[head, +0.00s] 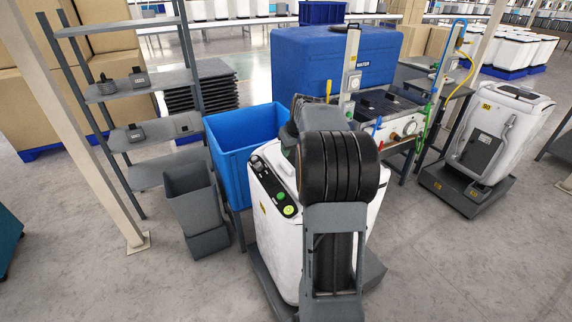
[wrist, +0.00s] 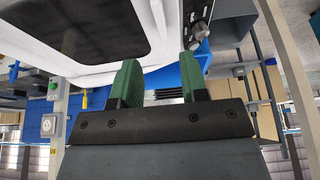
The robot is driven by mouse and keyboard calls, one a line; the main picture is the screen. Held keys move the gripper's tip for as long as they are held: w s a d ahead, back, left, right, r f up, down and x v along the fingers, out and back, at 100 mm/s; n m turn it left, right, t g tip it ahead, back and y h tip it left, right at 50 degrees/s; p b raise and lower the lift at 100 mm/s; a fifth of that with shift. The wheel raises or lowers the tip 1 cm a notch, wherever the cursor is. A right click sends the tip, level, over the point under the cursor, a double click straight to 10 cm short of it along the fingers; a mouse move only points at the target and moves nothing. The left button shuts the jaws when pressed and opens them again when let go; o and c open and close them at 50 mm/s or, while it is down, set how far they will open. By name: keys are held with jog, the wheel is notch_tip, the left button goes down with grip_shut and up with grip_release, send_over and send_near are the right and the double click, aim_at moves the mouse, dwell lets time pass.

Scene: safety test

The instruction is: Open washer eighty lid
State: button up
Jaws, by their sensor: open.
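A white washer (head: 279,215) with a dark control strip and a green button (head: 289,210) stands right in front of me in the head view. My own arm hides much of its top. In the wrist view a white lid or top (wrist: 165,20) with a dark window (wrist: 75,28) fills the upper left, with a knob panel (wrist: 198,22) to its right. My gripper (wrist: 160,75) is open, its two green fingers apart and empty, close to the white edge. I cannot tell if they touch it. The lid looks shut. No number is readable.
A blue bin (head: 237,155) and a grey bin (head: 195,208) stand left of the washer, by a grey shelf (head: 115,95). A blue water tank (head: 300,62) and a workbench (head: 400,105) are behind. Another white machine (head: 492,130) stands right. Floor is clear at front left.

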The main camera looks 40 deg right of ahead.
aim_at(286, 164)
jog(key=x, duration=0.9)
jog(key=shift+w+f+p, duration=0.1)
jog(key=shift+f+p, duration=0.05)
jog(key=shift+p, duration=0.15)
grip_shut()
